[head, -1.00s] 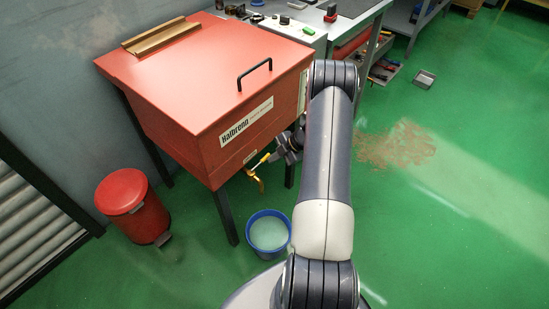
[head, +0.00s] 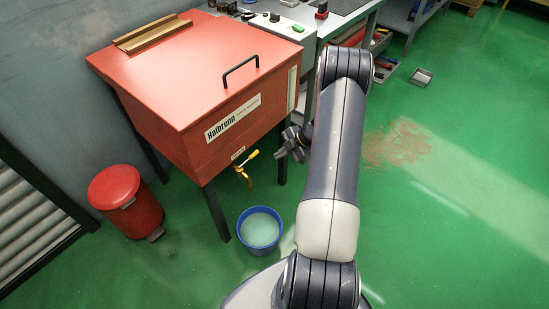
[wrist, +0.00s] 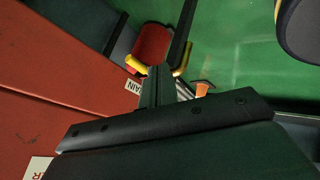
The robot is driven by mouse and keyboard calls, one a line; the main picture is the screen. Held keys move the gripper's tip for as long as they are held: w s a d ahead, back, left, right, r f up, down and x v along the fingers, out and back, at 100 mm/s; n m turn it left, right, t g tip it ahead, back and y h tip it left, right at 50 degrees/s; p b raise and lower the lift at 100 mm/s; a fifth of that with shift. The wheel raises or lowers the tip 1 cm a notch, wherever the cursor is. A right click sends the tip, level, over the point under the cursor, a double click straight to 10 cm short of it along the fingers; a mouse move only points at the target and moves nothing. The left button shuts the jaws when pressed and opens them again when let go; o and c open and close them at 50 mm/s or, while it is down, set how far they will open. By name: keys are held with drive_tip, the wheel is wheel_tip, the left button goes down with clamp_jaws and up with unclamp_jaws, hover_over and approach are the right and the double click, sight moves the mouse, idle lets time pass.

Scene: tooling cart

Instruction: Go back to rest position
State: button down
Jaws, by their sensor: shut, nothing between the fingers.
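My gripper (head: 284,148) is at the end of my raised arm, to the right of the red tank's front in the head view. It is shut and empty. In the wrist view its dark fingers (wrist: 158,82) are together. A brass tap with a yellow lever (head: 252,155) sits low on the tank's front. My gripper is apart from it, to its right in the head view. Yellow tap parts (wrist: 182,60) also show beyond the fingers in the wrist view, partly hidden by them.
The red tank (head: 170,85) stands on dark legs. A blue bucket (head: 241,238) holding pale liquid is on the floor below the tap. A red bin (head: 128,200) stands at left. A workbench (head: 345,25) is behind. The green floor at right is open, with a brownish spill (head: 397,143).

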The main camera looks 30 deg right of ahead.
drive_tip(key=shift+v, duration=2.15)
drive_tip(key=shift+w+f, duration=0.1)
drive_tip(key=shift+w, duration=0.1)
